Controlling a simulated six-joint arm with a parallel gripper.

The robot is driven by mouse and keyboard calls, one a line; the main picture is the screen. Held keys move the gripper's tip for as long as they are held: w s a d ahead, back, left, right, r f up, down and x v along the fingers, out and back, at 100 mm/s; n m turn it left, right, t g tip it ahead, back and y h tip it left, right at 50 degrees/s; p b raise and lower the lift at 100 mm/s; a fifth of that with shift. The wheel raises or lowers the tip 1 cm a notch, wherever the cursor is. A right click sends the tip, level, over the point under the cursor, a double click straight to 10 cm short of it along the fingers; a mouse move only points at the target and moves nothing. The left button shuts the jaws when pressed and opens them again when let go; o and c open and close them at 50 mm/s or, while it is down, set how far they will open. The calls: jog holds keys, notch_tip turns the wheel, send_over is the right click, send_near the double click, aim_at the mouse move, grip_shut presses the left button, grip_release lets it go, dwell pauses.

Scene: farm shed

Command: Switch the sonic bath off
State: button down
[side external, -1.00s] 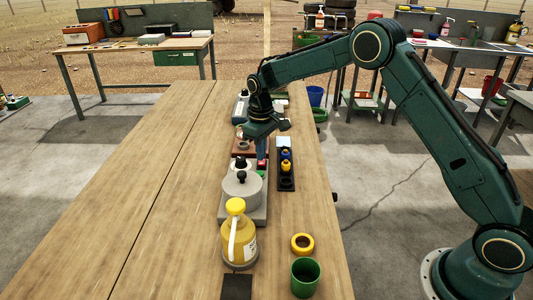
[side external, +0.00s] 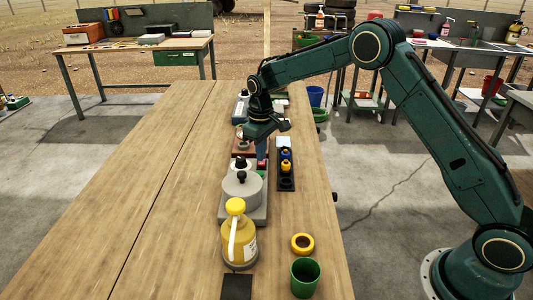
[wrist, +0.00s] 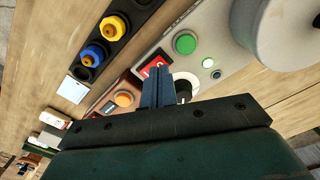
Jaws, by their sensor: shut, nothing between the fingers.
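A grey device (side external: 262,215) with a round lidded vessel (side external: 242,190) stands on the bench; it may be the sonic bath, though no label is readable. In the wrist view its grey panel (wrist: 222,32) carries a green button (wrist: 185,43), a small pale green light (wrist: 208,62) and a red rocker switch (wrist: 152,67). A white and black knob (wrist: 185,86) is beside my fingers. My gripper (side external: 262,157) is shut and empty, pointing down over the panel. Its blue fingertips (wrist: 155,72) are at the red switch and partly hide it; contact cannot be told.
A black rack (side external: 286,184) with blue and yellow bottles stands close to the right. An orange button (wrist: 123,99) sits on a neighbouring brown device. A yellow jug (side external: 238,240), yellow ring (side external: 302,243) and green cup (side external: 305,277) stand nearer the camera. The bench's left side is clear.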

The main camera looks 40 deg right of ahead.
aim_at(261, 163)
jog(key=shift+f, duration=1)
dwell(0.8)
jog(key=shift+r, duration=3.55)
jog(key=shift+r, duration=0.1)
